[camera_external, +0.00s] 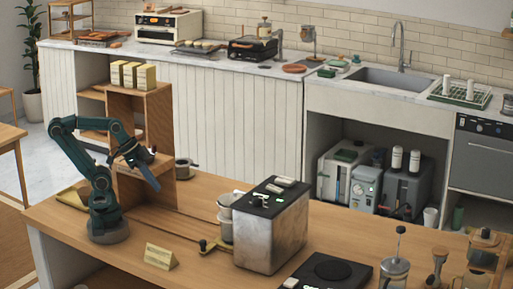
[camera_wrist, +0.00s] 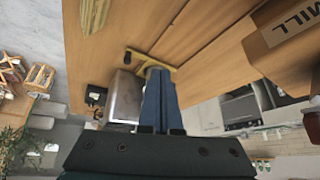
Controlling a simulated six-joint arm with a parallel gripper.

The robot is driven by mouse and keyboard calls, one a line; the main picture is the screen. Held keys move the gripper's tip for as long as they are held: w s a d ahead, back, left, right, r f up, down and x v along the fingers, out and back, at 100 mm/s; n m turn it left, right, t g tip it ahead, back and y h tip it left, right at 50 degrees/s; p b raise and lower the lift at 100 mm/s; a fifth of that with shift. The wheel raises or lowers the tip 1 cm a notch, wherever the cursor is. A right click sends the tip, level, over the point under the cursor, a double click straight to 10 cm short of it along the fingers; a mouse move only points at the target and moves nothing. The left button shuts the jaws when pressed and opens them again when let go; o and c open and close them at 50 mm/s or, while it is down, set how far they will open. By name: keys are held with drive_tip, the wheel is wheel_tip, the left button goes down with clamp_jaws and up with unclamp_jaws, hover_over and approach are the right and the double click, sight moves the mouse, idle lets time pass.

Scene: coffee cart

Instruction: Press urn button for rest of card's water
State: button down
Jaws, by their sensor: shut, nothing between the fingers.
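A brushed-metal box with a dark top (camera_external: 270,235), which looks like the urn, stands on the wooden counter right of my arm. Small light controls (camera_external: 285,181) sit on its top; which one is the button I cannot tell. White cups (camera_external: 225,212) are at its left side. A yellow tent card (camera_external: 161,257) stands near the counter's front edge; its writing is too small to read. My gripper (camera_external: 155,185) is shut and empty, in the air left of the urn and apart from it. In the wrist view its blue fingers (camera_wrist: 156,72) are together, and the metal box (camera_wrist: 125,97) shows beside them.
A wooden shelf unit (camera_external: 130,120) with yellow boxes stands behind my gripper. A dark scale-like plate (camera_external: 328,272) and a glass press (camera_external: 394,270) are at right. Counter between arm and bracket is mostly clear.

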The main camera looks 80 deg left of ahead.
drive_tip(key=a+f+n, duration=0.1)
drive_tip(key=s+a+f+n+y, duration=0.1)
drive_tip(key=n, duration=0.1)
drive_tip(key=shift+a+n, duration=0.3)
drive_tip(key=w+d+r+m+t+h, duration=0.1)
drive_tip(key=w+d+r+m+h, duration=0.35)
drive_tip(key=w+r, duration=0.3)
drive_tip(key=w+d+r+m+t+h, duration=0.1)
drive_tip(key=w+d+r+m+h, duration=0.3)
drive_tip(key=w+d+r+m, duration=0.3)
drive_tip(key=w+a+r+t+h, duration=0.1)
drive_tip(key=w+a+r, duration=0.1)
drive_tip(key=w, duration=0.3)
drive_tip(key=w+a+r+t+h, duration=0.1)
drive_tip(key=w+r, duration=0.1)
drive_tip(key=w, duration=0.3)
drive_tip(key=w+a+f+n, duration=0.2)
drive_tip(key=w+a+f, duration=0.1)
drive_tip(key=w+f, duration=0.2)
drive_tip(key=shift+w+a+f+t, duration=0.2)
drive_tip(key=shift+w+f+t, duration=0.2)
drive_tip(key=shift+w, duration=0.35)
